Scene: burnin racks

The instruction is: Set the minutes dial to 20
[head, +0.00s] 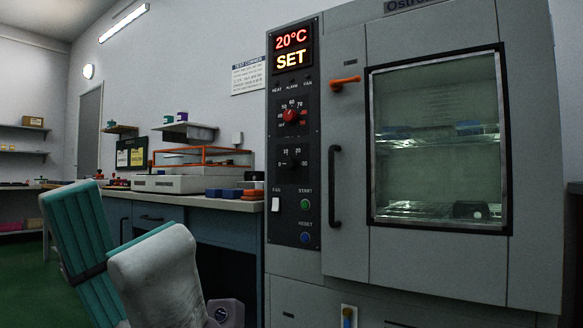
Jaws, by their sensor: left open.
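The grey oven-like chamber (345,290) has a black control panel (292,215) left of its door. A small dark dial (295,163) on the panel has marks that look like 0, 10, 20 and 30; its pointer is too small to read. A red knob (291,115) with marks around 40 to 80 sits above it. The display (291,51) reads 20°C and SET. My left gripper (108,215) is at the lower left, open and empty, with teal-padded and pale fingers. It is apart from the panel, left of and below the dial. My right gripper is not seen.
A green START button (305,204), a blue RESET button (305,238) and a white FAN switch (275,204) sit below the dial. A black door handle (335,186) and an orange latch (345,82) stick out nearby. A cluttered bench (215,203) stands left.

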